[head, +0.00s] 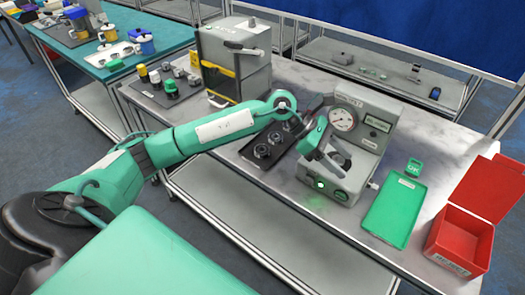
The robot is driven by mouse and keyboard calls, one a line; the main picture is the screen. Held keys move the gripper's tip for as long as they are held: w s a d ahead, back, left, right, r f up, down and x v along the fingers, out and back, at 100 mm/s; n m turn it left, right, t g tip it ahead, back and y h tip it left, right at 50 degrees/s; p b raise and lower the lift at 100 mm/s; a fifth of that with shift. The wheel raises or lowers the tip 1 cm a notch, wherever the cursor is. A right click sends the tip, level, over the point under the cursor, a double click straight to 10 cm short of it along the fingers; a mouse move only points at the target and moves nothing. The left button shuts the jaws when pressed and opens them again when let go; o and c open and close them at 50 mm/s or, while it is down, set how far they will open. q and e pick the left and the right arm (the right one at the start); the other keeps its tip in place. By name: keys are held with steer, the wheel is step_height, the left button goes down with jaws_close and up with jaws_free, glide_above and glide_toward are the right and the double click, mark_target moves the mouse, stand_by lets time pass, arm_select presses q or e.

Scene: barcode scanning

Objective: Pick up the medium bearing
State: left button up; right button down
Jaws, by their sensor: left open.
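A dark tray (250,164) on the grey table holds a row of round metal bearings. One bearing (262,151) sits near the front end and another (274,138) sits just behind it. A further part of the row lies close to my wrist and is partly hidden. I cannot tell for sure which bearing is the medium one. My left arm reaches in over the tray, and my left gripper (326,160) is open, to the right of the bearings and in front of the gauge machine. My right gripper is out of view.
The grey gauge machine (372,105) stands right of the tray. A grey cabinet (222,62) and a mat with several parts (152,90) are at left.

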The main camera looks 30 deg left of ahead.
arm_select(q)
steer(key=w+a+f+m+y, duration=0.15)
steer(key=a+y, duration=0.25)
steer(key=a, duration=0.4)
steer(key=w+a+r+y, duration=0.1)
steer(key=w+a+y, duration=0.15)
steer(key=a, duration=0.45)
steer(key=g+y+p, duration=0.1)
steer(key=y+p, duration=0.1)
steer(key=y, duration=0.3)
glide_above(262, 146)
steer(key=f, duration=0.4)
steer(key=s+f, duration=0.1)
steer(key=f, duration=0.1)
steer(key=shift+d+f, duration=0.1)
steer(key=shift+d, duration=0.1)
steer(key=f+p, duration=0.2)
steer(key=f, duration=0.1)
steer(key=f+p, duration=0.1)
steer(key=shift+s+d+f, duration=0.15)
steer(key=shift+d+f, duration=0.1)
steer(key=shift+f, duration=0.45)
steer(key=shift+c, duration=0.5)
steer(key=c, duration=0.7)
